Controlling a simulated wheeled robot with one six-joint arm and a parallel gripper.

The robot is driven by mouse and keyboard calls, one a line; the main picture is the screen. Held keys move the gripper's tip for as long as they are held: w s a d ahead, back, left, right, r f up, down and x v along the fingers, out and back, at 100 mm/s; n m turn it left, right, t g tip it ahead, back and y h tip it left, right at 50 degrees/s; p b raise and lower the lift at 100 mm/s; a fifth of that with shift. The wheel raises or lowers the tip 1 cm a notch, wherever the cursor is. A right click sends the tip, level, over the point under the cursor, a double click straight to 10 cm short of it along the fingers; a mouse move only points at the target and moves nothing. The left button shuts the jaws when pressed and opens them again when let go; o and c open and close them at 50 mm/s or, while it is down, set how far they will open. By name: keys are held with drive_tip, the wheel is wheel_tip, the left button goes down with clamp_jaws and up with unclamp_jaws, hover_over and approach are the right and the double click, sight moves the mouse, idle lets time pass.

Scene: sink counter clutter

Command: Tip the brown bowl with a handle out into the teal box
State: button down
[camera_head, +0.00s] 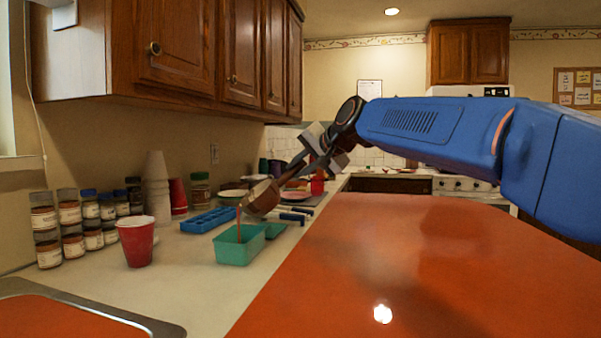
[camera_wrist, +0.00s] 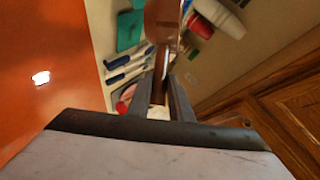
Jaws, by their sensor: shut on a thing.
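The brown bowl with a handle (camera_head: 262,198) is tilted steeply in the air, with its lower rim toward the left. My gripper (camera_head: 292,172) is shut on its handle; the wrist view shows the fingers (camera_wrist: 164,80) around the handle and part of the bowl (camera_wrist: 163,20). The teal box (camera_head: 238,253) stands on the counter below the bowl, apart from it. A thin reddish-brown stream (camera_head: 239,222) runs from the bowl's low rim down into the box. The box's inside floor is hidden behind its front wall.
A red cup (camera_head: 136,241), stacked pale cups (camera_head: 158,187) and several jars (camera_head: 72,231) stand left. Cabinets (camera_head: 200,55) hang above.

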drive_tip(key=shift+s+a+r+n+h, duration=0.3)
drive_tip(key=shift+a+r+n+h, duration=0.4)
drive_tip(key=shift+a, duration=0.55)
drive_tip(key=shift+s+a+r+n+h, duration=0.45)
drive_tip(key=shift+a+r, duration=0.35)
drive_tip(key=shift+a, duration=0.45)
drive_tip(key=shift+s+a+r+n+h, duration=0.2)
drive_tip(key=shift+a+r+n+h, duration=0.5)
drive_tip(key=shift+a, duration=0.55)
drive_tip(key=shift+n+t+h, duration=0.6)
drive_tip(key=shift+n+h, duration=0.25)
drive_tip(key=shift+h, duration=0.1)
drive_tip(key=shift+s+a, duration=0.2)
drive_tip(key=shift+a, duration=0.55)
drive_tip(key=shift+s+a, duration=0.15)
drive_tip(key=shift+a, duration=0.65)
drive_tip(key=shift+s+a, duration=0.2)
drive_tip(key=shift+a, duration=0.55)
drive_tip(key=shift+a, duration=0.1)
